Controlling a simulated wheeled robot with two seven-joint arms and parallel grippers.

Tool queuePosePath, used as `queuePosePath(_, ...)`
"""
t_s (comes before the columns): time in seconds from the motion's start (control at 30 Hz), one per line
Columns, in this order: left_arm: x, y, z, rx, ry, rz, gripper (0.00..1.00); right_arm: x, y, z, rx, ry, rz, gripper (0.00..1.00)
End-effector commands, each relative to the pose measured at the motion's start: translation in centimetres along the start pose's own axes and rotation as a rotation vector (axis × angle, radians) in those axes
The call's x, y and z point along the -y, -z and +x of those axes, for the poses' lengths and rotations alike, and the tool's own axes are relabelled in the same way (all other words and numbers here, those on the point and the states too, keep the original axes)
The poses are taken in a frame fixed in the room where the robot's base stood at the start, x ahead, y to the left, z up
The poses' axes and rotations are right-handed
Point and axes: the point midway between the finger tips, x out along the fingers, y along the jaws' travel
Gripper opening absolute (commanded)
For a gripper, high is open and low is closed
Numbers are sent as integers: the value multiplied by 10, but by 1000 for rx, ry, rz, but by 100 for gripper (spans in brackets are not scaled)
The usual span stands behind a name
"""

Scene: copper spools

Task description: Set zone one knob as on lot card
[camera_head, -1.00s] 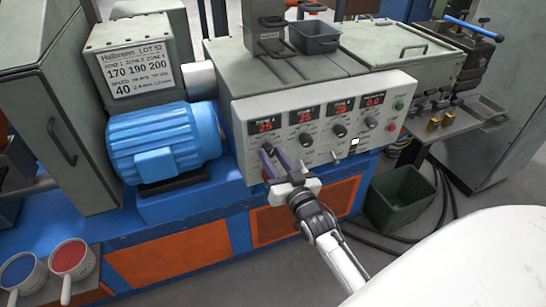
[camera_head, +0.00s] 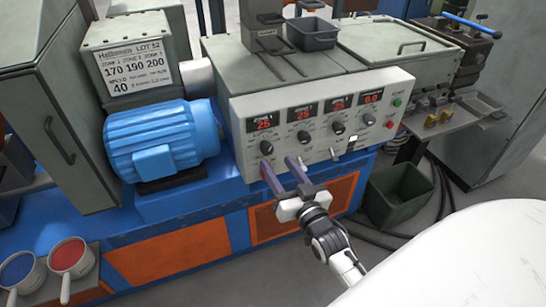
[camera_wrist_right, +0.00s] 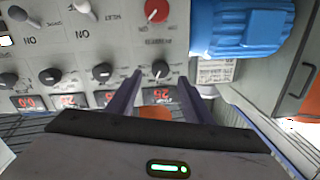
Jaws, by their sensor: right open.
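The zone one knob (camera_head: 266,148) is a dark round knob on the white control panel (camera_head: 325,112), under a red display (camera_head: 264,124) reading 25. It also shows upside down in the right wrist view (camera_wrist_right: 160,70). The lot card (camera_head: 135,71) reads LOT 52, with 170, 190, 200 for the zones and 40 below. My right gripper (camera_head: 278,164) is open and empty, its two purple fingers apart, just below and in front of the knob in the head view. In the right wrist view its fingertips (camera_wrist_right: 160,78) lie either side of the knob. My left gripper is out of view.
Other knobs (camera_head: 302,143) and displays sit to the right on the panel, with a green button (camera_head: 398,103) and a red button (camera_head: 390,124). A blue motor (camera_head: 160,140) stands left of the panel. A dark green bin (camera_head: 400,197) is on the floor at right.

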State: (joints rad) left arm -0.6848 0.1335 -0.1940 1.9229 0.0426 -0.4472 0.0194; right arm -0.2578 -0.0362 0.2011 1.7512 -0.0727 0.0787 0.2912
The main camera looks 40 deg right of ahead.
Motion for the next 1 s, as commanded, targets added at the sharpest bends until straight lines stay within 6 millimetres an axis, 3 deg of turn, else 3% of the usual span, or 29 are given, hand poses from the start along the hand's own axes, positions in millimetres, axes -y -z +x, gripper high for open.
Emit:
queuePosePath(0.1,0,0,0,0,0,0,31,0,-1,-24,3,-1,0,46)
queuePosePath(0.3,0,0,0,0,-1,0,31,0,-1,-46,1,0,-1,46)
queuePosePath(0.7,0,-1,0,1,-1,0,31,2,-3,-50,11,4,-4,46)
queuePosePath(0.77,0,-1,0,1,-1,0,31,8,-17,-56,59,18,-17,46)
queuePosePath(0.87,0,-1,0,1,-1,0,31,30,-68,-83,239,77,-73,46)
queuePosePath(1.0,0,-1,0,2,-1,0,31,63,-150,-154,549,196,-178,46)
